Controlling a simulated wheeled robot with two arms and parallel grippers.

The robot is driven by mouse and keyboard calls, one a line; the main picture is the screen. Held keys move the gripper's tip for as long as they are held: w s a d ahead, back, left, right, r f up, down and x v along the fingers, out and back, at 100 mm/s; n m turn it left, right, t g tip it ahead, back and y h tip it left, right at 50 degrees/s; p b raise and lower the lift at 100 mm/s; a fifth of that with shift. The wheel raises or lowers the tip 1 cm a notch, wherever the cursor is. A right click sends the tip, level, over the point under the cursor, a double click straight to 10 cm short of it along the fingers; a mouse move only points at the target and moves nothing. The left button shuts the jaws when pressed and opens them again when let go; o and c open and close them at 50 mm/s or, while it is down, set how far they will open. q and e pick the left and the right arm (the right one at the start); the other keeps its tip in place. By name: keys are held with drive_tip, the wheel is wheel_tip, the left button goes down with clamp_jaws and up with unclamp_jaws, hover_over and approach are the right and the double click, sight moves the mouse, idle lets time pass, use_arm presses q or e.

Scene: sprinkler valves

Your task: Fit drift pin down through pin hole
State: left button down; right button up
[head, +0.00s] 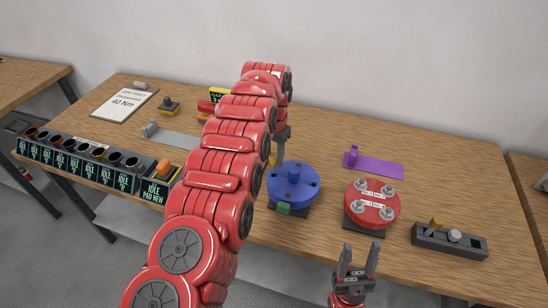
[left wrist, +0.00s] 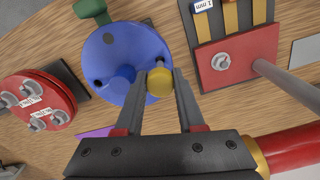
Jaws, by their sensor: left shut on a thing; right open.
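My left gripper (head: 276,158) points down at the back left edge of the blue disc (head: 308,199). In the left wrist view, its fingers (left wrist: 160,90) are shut on a round brass-yellow head (left wrist: 160,83), likely the drift pin. My right gripper (head: 357,262) is open and empty in front of the table.
A red flange (head: 371,214) with several bolts stands right of the disc. Beyond it is a dark holder (head: 450,245) with brass and white pegs. A purple fixture (head: 380,168) lies behind. Labelled bins (head: 85,165) line the left front. The right back tabletop is clear.

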sight(274, 172)
use_arm(q)
drive_tip(key=shift+b, duration=0.35)
idle(0.4)
drive_tip(key=shift+f+b, duration=1.1)
drive_tip(key=shift+f, duration=1.4)
drive_tip(key=shift+c, duration=2.2)
unclamp_jaws()
drive_tip(key=shift+r, duration=0.1)
